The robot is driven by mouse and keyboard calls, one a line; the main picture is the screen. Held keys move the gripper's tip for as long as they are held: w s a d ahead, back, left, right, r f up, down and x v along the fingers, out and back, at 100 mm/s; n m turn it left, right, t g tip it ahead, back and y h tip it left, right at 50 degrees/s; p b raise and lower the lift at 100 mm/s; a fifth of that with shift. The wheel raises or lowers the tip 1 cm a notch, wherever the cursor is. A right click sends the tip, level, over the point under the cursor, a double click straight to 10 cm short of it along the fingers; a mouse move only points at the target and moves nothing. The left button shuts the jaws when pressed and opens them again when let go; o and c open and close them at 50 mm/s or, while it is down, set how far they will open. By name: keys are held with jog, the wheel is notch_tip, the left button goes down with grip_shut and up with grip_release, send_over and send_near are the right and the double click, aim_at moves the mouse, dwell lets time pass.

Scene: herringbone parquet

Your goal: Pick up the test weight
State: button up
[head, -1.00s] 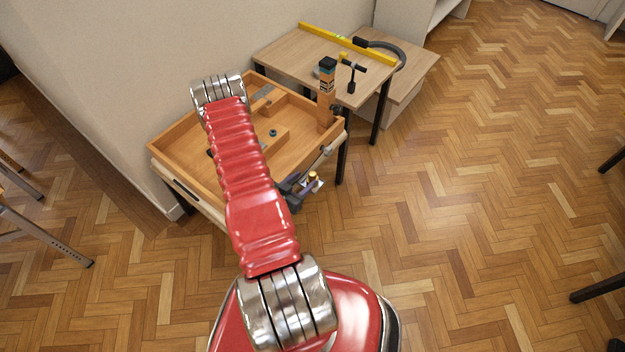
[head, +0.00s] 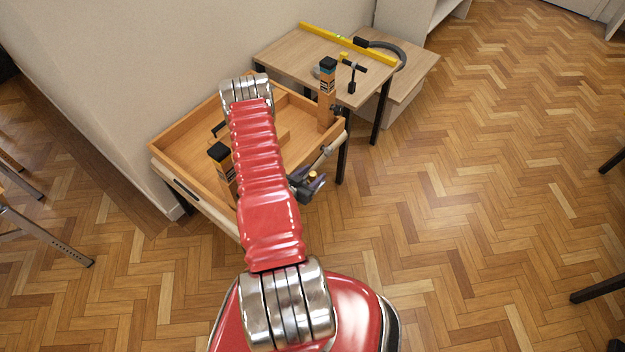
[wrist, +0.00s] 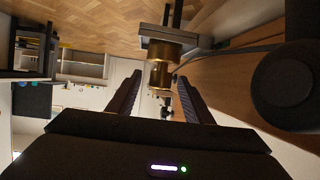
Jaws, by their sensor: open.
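The test weight appears as a brass, knobbed cylinder (wrist: 162,70) at the upper middle of the wrist view. A grey metal part (wrist: 172,32) is right behind it. A small gold spot, likely the same weight (head: 315,175), shows by the right front edge of the wooden workbench in the head view. My gripper (wrist: 160,76) is open, its two dark fingers to either side of the weight's narrow end. I cannot tell whether they touch it. In the head view my red arm reaches over the bench and hides part of it, and the gripper shows only in part.
The tray-topped wooden workbench (head: 180,140) stands against the wall, with dark-capped upright wooden pieces (head: 327,95) (head: 222,160) on it. Behind is a small table (head: 290,60) with a yellow level (head: 350,43). Open parquet lies to the right.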

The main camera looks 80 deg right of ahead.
jog(key=shift+d, duration=0.15)
dwell(0.4)
grip_shut()
dwell(0.5)
